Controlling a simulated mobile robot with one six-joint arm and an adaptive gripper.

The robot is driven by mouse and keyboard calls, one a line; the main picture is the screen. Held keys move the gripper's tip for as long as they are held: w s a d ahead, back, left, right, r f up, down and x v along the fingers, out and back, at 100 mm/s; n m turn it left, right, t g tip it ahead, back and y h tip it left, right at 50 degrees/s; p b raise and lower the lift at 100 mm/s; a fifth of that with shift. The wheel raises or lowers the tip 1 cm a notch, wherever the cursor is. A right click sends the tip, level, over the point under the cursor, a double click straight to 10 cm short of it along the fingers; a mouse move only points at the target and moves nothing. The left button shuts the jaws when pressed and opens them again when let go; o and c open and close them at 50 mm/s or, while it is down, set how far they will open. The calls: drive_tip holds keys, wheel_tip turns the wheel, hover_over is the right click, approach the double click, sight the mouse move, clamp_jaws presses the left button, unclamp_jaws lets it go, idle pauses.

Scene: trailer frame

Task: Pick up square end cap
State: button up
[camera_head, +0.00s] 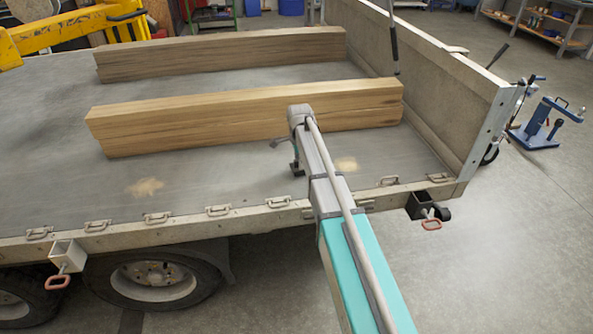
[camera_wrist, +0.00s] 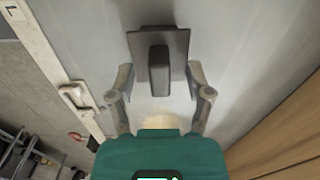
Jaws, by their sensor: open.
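The square end cap (camera_wrist: 178,45) shows in the wrist view as a dark, flat square plate with a raised dark block on it. It lies just ahead of my gripper (camera_wrist: 160,69). The two fingers are spread apart, one on each side of the block, with a visible gap on both sides. Nothing is held. In the head view my arm reaches over the trailer bed, and a small dark shape shows below its end; I cannot tell there whether it is the cap or a finger.
The grey trailer bed (camera_head: 225,180) carries two long wooden beams, the nearer one (camera_head: 230,120) just behind my arm's end and the farther one (camera_head: 225,55) at the back. A tall side board (camera_head: 440,100) stands at the right. Metal latches line the front edge.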

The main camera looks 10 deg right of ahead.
clamp_jaws()
idle(0.4)
drive_tip(key=shift+r, duration=0.2)
wheel_tip(320, 180, up, 2)
drive_tip(key=p, duration=0.2)
drive_tip(key=shift+p, duration=0.3)
drive_tip(key=s+d+r+p, duration=0.3)
drive_tip(key=s+r+p, duration=0.7)
drive_tip(key=s, duration=0.3)
drive_tip(key=shift+s+r, duration=0.3)
drive_tip(key=shift+s, duration=0.05)
drive_tip(key=shift+d, duration=0.1)
